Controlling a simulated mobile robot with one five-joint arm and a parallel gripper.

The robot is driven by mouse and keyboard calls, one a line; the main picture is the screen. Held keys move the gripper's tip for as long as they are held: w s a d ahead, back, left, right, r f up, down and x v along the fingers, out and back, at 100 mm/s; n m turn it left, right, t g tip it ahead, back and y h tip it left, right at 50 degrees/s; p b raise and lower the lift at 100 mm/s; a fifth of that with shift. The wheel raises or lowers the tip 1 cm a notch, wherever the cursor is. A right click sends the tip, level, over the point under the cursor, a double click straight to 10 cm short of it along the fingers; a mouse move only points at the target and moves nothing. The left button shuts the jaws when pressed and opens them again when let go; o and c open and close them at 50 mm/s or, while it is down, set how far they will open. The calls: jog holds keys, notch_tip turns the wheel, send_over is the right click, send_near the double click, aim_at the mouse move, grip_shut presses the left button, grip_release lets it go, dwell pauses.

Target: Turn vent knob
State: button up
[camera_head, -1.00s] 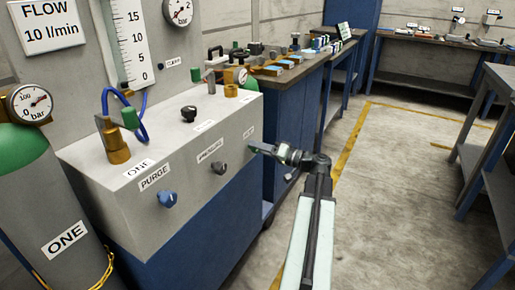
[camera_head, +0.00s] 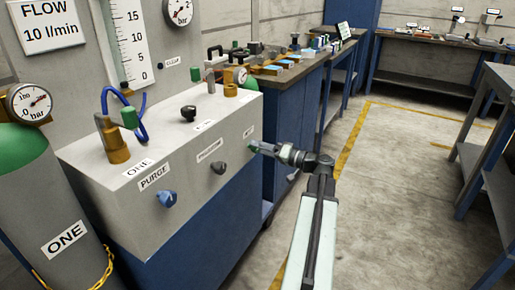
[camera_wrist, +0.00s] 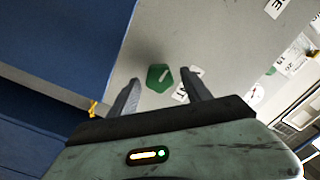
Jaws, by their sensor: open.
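A green knob with a white pointer line (camera_wrist: 158,77) sits on the grey panel face in the wrist view. It also shows as a small green spot (camera_head: 252,146) at the panel's right end in the head view. My gripper (camera_wrist: 159,76) is open, with one finger on each side of the knob in the picture. I cannot tell whether either finger touches it. A label beside the knob is partly covered by the right finger, and its word is not readable.
A blue PURGE knob (camera_head: 167,199) and a black knob (camera_head: 218,167) sit on the same front face of the grey box (camera_head: 110,205). A gas cylinder (camera_head: 50,190) stands at the left. The floor (camera_head: 400,200) to the right is clear.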

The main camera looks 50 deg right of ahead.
jog(key=v, duration=0.7)
dwell(0.3)
